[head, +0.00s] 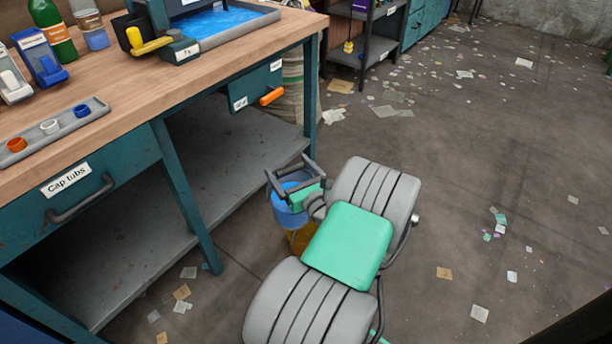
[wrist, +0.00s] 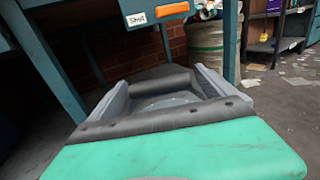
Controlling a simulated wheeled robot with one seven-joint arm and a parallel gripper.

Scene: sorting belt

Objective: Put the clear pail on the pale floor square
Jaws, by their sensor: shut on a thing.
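My gripper (head: 296,178) is low in front of the workbench, shut on the clear pail (head: 288,213). The pail is see-through with a bluish tint and hangs below my gripper in the head view, partly hidden by it and by my arm. In the wrist view, my gripper (wrist: 168,98) has its fingers on either side of a faint greyish round shape, which looks like the pail's top. An amber patch or object (head: 301,238) shows just under the pail; I cannot tell what it is. I cannot make out the pale floor square with certainty.
The teal workbench (head: 185,185) with a low grey shelf stands at left, its leg close to my gripper. Dark shelving (head: 365,45) stands farther back. The floor at right is open, with scattered paper scraps.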

